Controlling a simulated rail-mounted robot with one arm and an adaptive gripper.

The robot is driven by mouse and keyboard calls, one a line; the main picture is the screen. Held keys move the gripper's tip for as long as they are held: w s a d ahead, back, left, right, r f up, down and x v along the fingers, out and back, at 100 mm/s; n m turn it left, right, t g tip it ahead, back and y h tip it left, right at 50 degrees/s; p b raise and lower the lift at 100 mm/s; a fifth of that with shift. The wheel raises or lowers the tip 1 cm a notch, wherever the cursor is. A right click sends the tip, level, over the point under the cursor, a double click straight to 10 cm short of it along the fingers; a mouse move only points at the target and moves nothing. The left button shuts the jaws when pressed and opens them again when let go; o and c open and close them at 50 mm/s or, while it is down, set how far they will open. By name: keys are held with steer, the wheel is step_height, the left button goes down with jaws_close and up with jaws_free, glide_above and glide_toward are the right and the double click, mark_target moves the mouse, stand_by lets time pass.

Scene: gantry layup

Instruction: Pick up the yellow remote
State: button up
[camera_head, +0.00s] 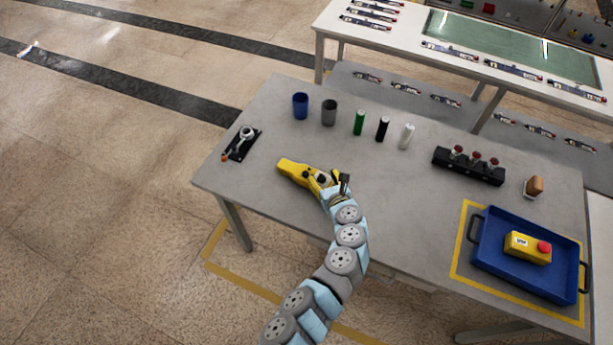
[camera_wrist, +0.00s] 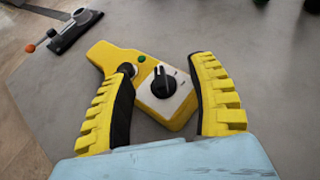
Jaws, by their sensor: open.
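The yellow remote (camera_head: 292,167) lies on the grey table, left of the middle in the head view. In the wrist view the remote (camera_wrist: 109,54) shows a green button, a second round control and a black rotary knob on a pale plate. My gripper (camera_head: 327,178) is at the remote's near end, and its fingers hide part of it in the head view. In the wrist view my gripper (camera_wrist: 168,72) is open, with one yellow ribbed finger on each side of the remote's wider end. The left finger overlaps the remote's edge in the picture; I cannot tell whether it touches.
A black joystick-like device (camera_head: 243,143) stands left of the remote. Behind are a blue cup (camera_head: 300,106), a grey cup (camera_head: 329,113) and several small cylinders. At right are a black block with knobs (camera_head: 468,166) and a blue tray (camera_head: 488,259) holding a yellow button box (camera_head: 527,247).

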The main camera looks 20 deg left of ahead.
steer(key=shift+x, duration=0.8)
steer(key=shift+f, duration=0.1)
jaws_close()
